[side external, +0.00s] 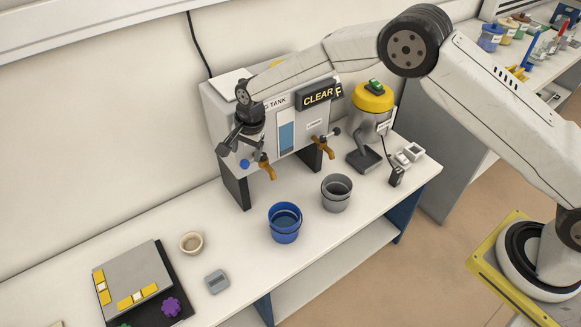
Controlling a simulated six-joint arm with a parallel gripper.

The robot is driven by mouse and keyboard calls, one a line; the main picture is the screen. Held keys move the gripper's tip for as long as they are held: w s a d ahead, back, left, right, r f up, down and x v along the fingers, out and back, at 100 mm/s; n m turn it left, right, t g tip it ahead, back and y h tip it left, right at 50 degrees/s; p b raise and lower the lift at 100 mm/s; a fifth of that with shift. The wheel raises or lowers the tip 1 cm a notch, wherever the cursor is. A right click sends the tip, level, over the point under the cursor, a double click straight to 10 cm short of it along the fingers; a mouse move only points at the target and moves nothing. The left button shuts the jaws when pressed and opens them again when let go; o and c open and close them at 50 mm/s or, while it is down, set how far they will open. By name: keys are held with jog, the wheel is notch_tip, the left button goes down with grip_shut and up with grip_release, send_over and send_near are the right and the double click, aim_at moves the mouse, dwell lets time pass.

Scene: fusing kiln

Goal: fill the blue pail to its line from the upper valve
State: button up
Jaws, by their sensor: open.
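The blue pail (284,236) stands upright on the bench, in front of and below the tank (220,115). Its inside looks darker blue, perhaps liquid; I cannot make out a fill line. The tank has two orange-brown taps: a left one (266,169) and a right one (321,146). I cannot tell which is the upper valve. A blue knob (245,163) shows beside the left tap. My gripper (237,148) is open, close to that knob at the tank's left front; contact cannot be told. The pail is not directly under either spout in this view.
A grey pail (336,199) stands right of the blue one. A yellow-topped device (371,100) and small grey items stand farther right. A small beige bowl (191,243), a grey box (217,281) and a dark-edged board (174,272) lie to the left. A sign reads CLEAR (318,95).

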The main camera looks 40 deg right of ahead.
aim_at(245, 160)
jog(key=shift+w+a+f, duration=0.15)
jog(key=shift+f, duration=0.9)
jog(key=shift+w+a+f, duration=0.1)
jog(key=shift+w+f, duration=0.05)
jog(key=shift+f, duration=0.85)
grip_shut()
